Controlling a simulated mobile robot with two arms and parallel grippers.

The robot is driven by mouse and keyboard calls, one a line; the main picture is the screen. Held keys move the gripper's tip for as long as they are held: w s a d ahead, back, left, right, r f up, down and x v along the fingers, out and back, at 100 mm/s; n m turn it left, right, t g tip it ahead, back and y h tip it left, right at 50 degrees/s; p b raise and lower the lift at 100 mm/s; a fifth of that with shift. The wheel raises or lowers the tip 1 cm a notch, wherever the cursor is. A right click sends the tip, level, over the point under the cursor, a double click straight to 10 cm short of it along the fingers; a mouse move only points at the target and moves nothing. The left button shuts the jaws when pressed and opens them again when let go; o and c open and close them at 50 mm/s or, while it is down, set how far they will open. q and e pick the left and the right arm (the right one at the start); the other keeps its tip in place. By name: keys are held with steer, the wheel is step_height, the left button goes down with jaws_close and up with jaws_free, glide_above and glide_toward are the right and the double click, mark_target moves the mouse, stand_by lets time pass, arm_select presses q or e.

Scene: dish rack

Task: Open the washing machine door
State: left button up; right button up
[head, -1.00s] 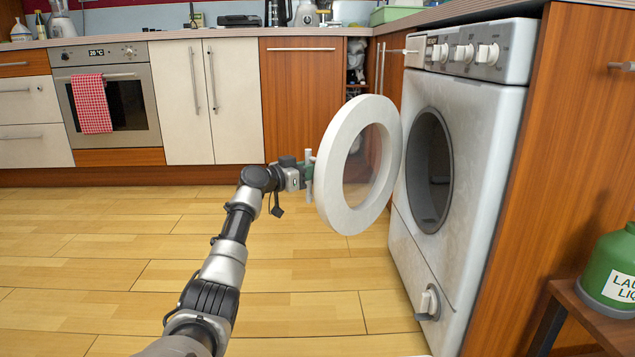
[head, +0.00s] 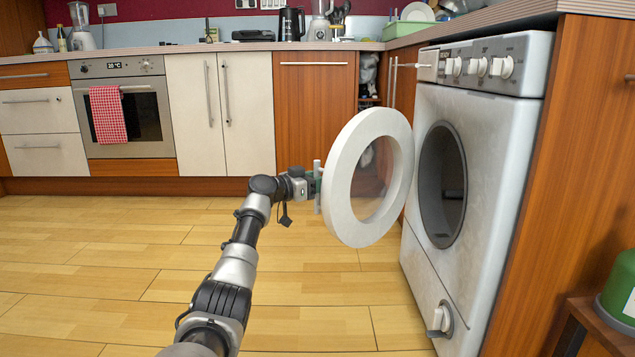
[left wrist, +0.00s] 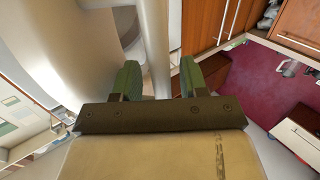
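The washing machine (head: 470,170) stands at the right with its round white door (head: 341,185) swung wide open, away from the dark drum opening (head: 442,185). A short upright handle (head: 317,197) sits at the door's free left edge. My left gripper (head: 314,185) reaches it from the left. In the left wrist view, the green fingers of my left gripper (left wrist: 160,80) stand on both sides of a pale bar, the handle (left wrist: 157,40), and look closed on it. The door's contact with the fingers is partly hidden. My right gripper is not in view.
Wooden floor (head: 120,260) lies clear at left and in front. Cabinets (head: 316,120) and an oven (head: 125,120) line the back wall. A wooden side panel (head: 560,190) flanks the machine; a green container (head: 622,285) stands on a low stand at the lower right.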

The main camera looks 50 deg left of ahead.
arm_select(q)
steer(key=s+p, duration=0.5)
steer(key=s, duration=0.5)
steer(key=shift+s+a, duration=0.4)
steer(key=shift+a, duration=0.05)
